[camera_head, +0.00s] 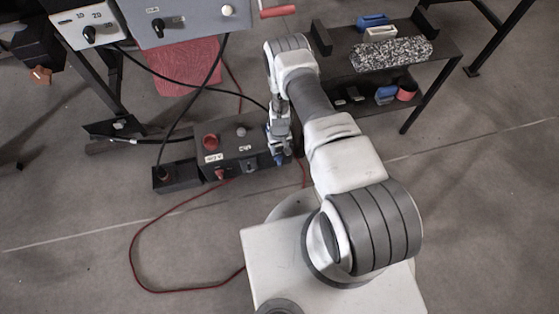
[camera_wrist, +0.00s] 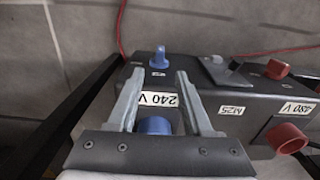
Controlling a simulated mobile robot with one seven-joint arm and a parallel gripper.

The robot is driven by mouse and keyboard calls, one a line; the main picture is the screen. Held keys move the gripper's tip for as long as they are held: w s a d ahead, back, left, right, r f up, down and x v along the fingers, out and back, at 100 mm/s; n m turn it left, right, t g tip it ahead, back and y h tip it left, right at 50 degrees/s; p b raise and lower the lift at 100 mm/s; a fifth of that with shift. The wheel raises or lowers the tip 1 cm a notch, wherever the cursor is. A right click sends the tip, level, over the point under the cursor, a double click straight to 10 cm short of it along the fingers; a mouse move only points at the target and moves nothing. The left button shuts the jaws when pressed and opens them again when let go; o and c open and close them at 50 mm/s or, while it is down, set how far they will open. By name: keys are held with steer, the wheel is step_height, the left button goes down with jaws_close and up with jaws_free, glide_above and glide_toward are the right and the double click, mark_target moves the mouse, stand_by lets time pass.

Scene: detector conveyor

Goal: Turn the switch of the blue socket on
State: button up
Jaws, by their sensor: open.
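A dark socket box (camera_head: 228,152) stands on the floor below my arm. In the wrist view, the blue switch knob (camera_wrist: 159,58) stands on its top, just beyond the fingertips and roughly centred between them. The blue socket (camera_wrist: 155,126) shows between the finger bases, with a "240 V" label (camera_wrist: 158,99) upside down beside it. My gripper (camera_wrist: 160,75) is open and empty, its two fingers spread over the box. In the head view my gripper (camera_head: 278,142) is at the right end of the box and hides the blue switch.
A red socket (camera_wrist: 286,138) and red knob (camera_wrist: 277,69) sit farther along the box, with a grey switch (camera_wrist: 216,68) between red and blue. Cables run over the floor. A shelf table (camera_head: 436,62) stands at right; a grey panel (camera_head: 185,22) is at upper left.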

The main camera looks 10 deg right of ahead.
mark_target(280, 160)
step_height(280, 160, down, 9)
steer(key=b, duration=0.3)
steer(key=shift+r, duration=0.2)
jaws_close()
